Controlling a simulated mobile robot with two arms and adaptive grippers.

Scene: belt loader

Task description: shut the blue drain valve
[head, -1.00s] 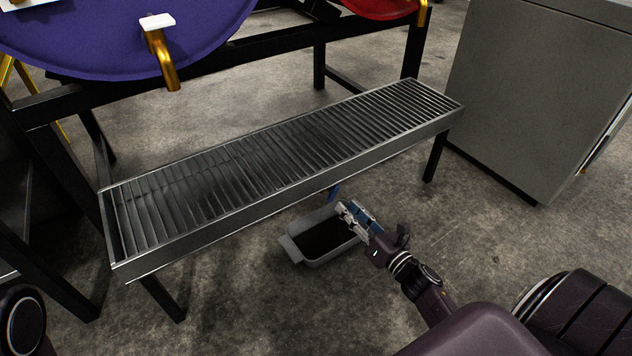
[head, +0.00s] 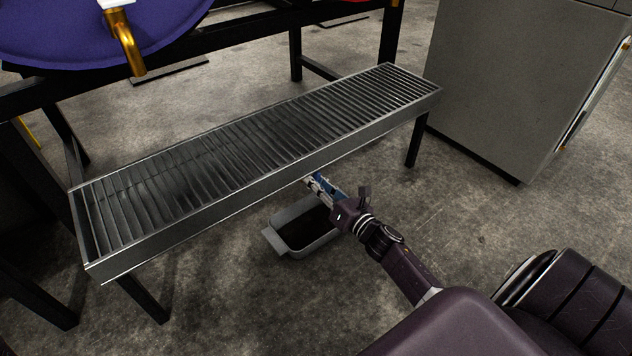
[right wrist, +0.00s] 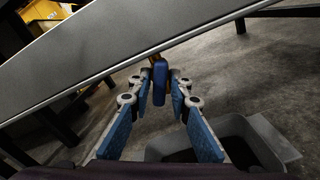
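The blue drain valve handle (right wrist: 160,82) hangs upright under the front edge of the slatted trough in the right wrist view. A bit of brass-coloured fitting shows just above it. My right gripper (right wrist: 161,92) is open, with its blue-padded fingers on either side of the handle near the tips. I cannot tell whether either pad touches it. In the head view my right gripper (head: 315,181) reaches under the trough's front edge, and the valve is hidden there. My left gripper is not in view.
The slatted metal trough (head: 174,225) runs just above my right gripper. A grey bin (head: 281,217) with dark contents stands on the floor below the gripper. A grey cabinet (head: 520,85) stands at the right. Open concrete floor lies in front.

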